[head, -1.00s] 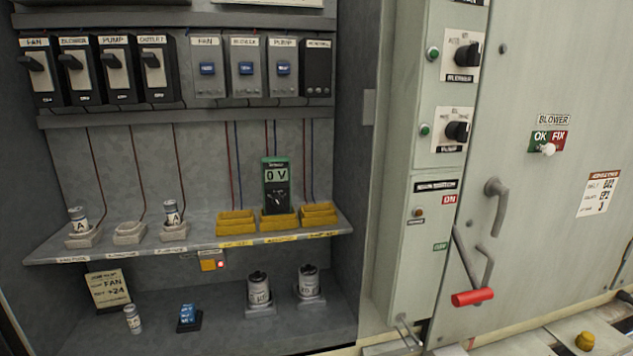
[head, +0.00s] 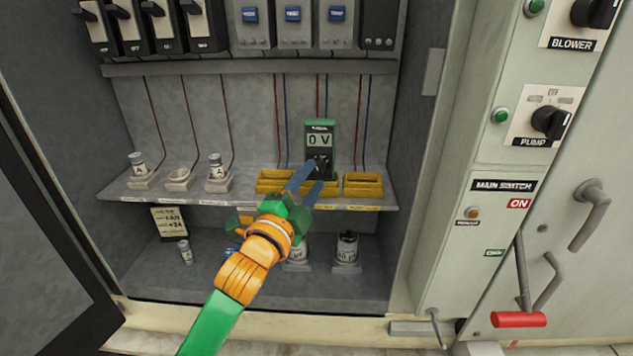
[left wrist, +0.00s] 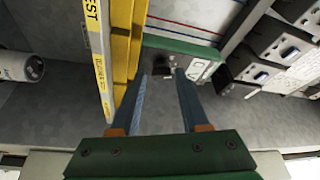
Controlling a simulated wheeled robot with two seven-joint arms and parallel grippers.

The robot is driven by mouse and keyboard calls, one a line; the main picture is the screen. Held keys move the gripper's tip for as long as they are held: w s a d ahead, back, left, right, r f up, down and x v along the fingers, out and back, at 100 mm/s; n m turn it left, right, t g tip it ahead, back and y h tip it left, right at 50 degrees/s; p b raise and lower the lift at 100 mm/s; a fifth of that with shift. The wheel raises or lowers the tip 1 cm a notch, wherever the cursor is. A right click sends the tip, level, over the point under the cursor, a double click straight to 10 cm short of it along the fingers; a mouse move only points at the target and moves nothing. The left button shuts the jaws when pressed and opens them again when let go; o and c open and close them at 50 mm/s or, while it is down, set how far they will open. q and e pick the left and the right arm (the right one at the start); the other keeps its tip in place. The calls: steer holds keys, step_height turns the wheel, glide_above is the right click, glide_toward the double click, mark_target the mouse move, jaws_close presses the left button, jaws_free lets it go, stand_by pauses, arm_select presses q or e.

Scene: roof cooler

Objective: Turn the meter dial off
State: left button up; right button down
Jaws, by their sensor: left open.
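The green meter (head: 320,127) stands upright at the yellow trays on the cabinet shelf, and its display reads 0 V. Its dark dial (head: 319,160) is on the lower face, just beyond my fingertips and partly covered by them. My left gripper (head: 310,177) is open, with two blue fingers pointing at the meter's lower part. In the left wrist view the meter (left wrist: 185,48) appears sideways, with the dark dial (left wrist: 162,68) between the ends of the open fingers (left wrist: 164,76). I cannot tell whether they touch the dial. My right gripper is not in view.
Yellow trays (head: 364,190) line the shelf (head: 150,199) beside the meter. Canisters (head: 347,248) stand below. Switches (head: 293,25) hang above. The cabinet's side wall and a panel with a red-handled main switch (head: 519,319) are to the right.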

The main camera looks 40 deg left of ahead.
arm_select(q)
steer(key=shift+w+r, duration=0.3)
steer(key=shift+w, duration=0.4)
steer(key=shift+a, duration=0.1)
steer(key=shift+f, duration=0.1)
jaws_close()
